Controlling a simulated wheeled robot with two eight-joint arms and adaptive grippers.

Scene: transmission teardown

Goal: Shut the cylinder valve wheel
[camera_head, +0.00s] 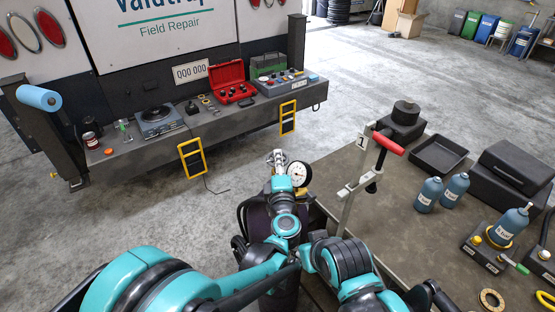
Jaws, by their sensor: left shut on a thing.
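A small silver valve wheel (277,158) shows at the centre of the head view, beside a round white-faced pressure gauge (298,174). A dark cylinder (257,218) stands below them, mostly hidden behind my arm. My left gripper (281,172) reaches up to the valve from below and is shut on the wheel. Its fingertips are small and partly hidden, so the exact grip is hard to see. My right gripper is not in view.
A workbench (405,225) on the right holds a red-handled press (388,142), a black tray (438,154) and several blue bottles. A truck-side shelf (165,150) at the back left carries a red case (231,82) and instruments. Open concrete floor lies between.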

